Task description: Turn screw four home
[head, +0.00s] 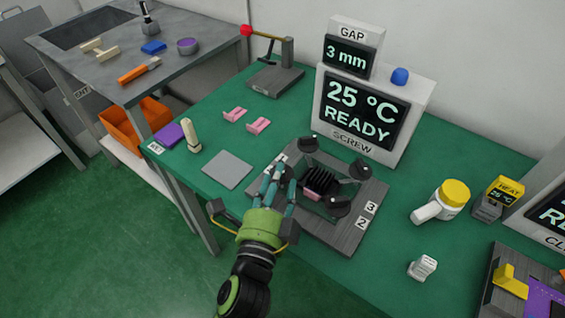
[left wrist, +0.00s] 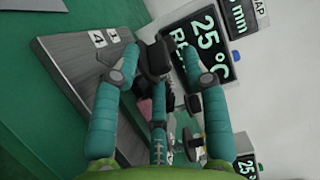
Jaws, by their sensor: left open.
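The screw fixture is a grey board (head: 345,238) on the green table, with a black finned block (head: 322,181) in its middle. Dark round-headed screws show at its back (head: 304,146), right (head: 360,169) and front (head: 338,203) corners. My left gripper (head: 279,174) is open over the left corner, where its teal fingers hide the screw. In the left wrist view a dark screw head (left wrist: 155,61) shows between the spread fingers of the gripper (left wrist: 168,72); contact cannot be told. A tag reading 4 (left wrist: 97,39) lies beside it.
A display (head: 366,108) reading 25 °C READY stands behind the fixture. A grey square plate (head: 227,169) lies to the left, pink clips (head: 258,126) behind. A yellow-lidded white jar (head: 453,196) and a small white block (head: 422,267) stand right.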

